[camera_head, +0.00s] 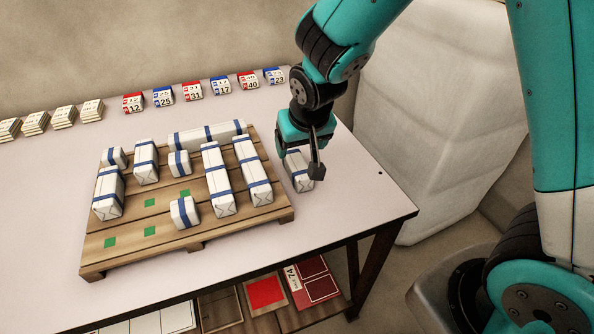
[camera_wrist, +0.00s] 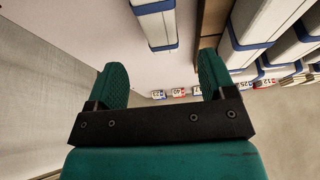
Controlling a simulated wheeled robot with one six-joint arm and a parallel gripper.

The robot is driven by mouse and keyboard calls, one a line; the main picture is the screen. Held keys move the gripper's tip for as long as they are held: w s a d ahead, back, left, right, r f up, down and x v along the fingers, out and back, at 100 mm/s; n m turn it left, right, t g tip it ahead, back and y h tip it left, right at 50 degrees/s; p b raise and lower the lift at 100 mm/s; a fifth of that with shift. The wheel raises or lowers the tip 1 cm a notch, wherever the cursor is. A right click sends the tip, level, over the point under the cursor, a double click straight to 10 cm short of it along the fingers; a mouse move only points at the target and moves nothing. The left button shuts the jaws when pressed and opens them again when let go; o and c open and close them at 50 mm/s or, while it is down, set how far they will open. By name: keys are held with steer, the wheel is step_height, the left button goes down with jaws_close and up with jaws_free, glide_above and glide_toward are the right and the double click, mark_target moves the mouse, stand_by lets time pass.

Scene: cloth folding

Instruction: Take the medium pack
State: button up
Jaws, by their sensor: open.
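A white pack with blue bands (camera_head: 297,173), of middling length, lies on the table just right of the pallet. My gripper (camera_head: 300,160) is open above this pack, and one dark finger hides part of it. In the wrist view, the pack (camera_wrist: 155,22) shows beyond and between the two green fingers (camera_wrist: 162,80), apart from both. Two more middling packs stand on the pallet, one at its left (camera_head: 108,194) and one behind it (camera_head: 146,162).
The wooden pallet (camera_head: 130,240) also bears small packs (camera_head: 184,212) and long ones (camera_head: 217,180), with green squares on its slats. Numbered blocks (camera_head: 192,92) line the table's back. The table (camera_head: 350,195) is clear at its right end.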

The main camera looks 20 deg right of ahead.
mark_target(296, 161)
steer(key=x, duration=0.3)
steer(key=shift+s+b+x, duration=0.2)
steer(key=shift+b+x, duration=0.25)
steer(key=shift+x, duration=2.2)
steer(key=shift+f, duration=0.35)
steer(key=c, duration=1)
steer(key=shift+c, duration=0.2)
steer(key=shift+r, duration=0.15)
